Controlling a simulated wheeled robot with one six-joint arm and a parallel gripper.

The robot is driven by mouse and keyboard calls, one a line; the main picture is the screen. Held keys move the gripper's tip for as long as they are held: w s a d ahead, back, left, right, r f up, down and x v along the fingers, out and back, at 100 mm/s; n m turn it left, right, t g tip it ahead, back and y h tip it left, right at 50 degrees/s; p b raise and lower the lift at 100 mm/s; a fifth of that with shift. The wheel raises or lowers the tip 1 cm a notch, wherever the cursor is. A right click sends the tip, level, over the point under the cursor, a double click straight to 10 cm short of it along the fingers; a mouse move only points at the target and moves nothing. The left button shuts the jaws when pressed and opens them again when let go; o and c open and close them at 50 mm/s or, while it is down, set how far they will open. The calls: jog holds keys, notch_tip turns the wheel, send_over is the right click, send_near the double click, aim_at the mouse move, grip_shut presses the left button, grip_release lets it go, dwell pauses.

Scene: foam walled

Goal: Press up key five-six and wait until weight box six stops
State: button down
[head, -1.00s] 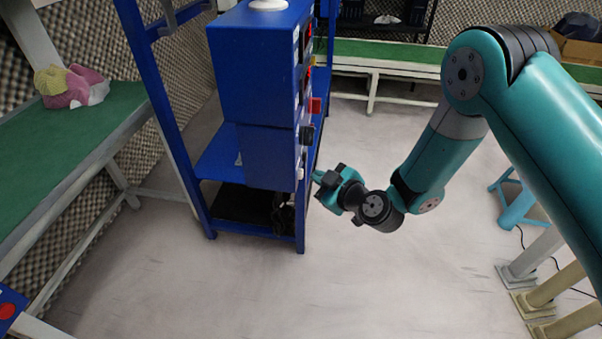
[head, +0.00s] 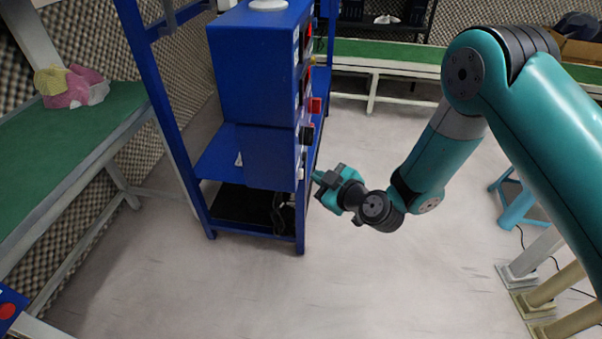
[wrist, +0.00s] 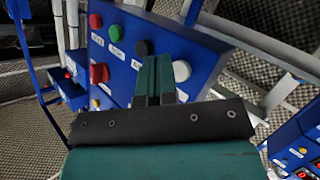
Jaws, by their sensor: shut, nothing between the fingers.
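A blue control box (head: 258,80) stands on a blue rack, its button side facing right and seen nearly edge-on in the head view. In the wrist view its panel (wrist: 128,72) carries a red button (wrist: 95,21), a green button (wrist: 115,32), a dark button (wrist: 140,48) and a white button (wrist: 182,70), with small labels I cannot read. Which one is up key five-six I cannot tell. My gripper (head: 317,176) is shut and empty, just right of the box's lower part. Its teal fingers (wrist: 154,78) overlap the panel between dark and white buttons; contact is unclear. No weight box is identifiable.
The blue rack (head: 174,120) surrounds the box. A green-topped bench (head: 75,145) with a pink and yellow soft object (head: 72,86) is at left. A teal stool (head: 517,205) stands at right. The floor in front is clear.

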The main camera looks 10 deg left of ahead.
jog(key=shift+a, duration=0.1)
jog(key=shift+a, duration=0.3)
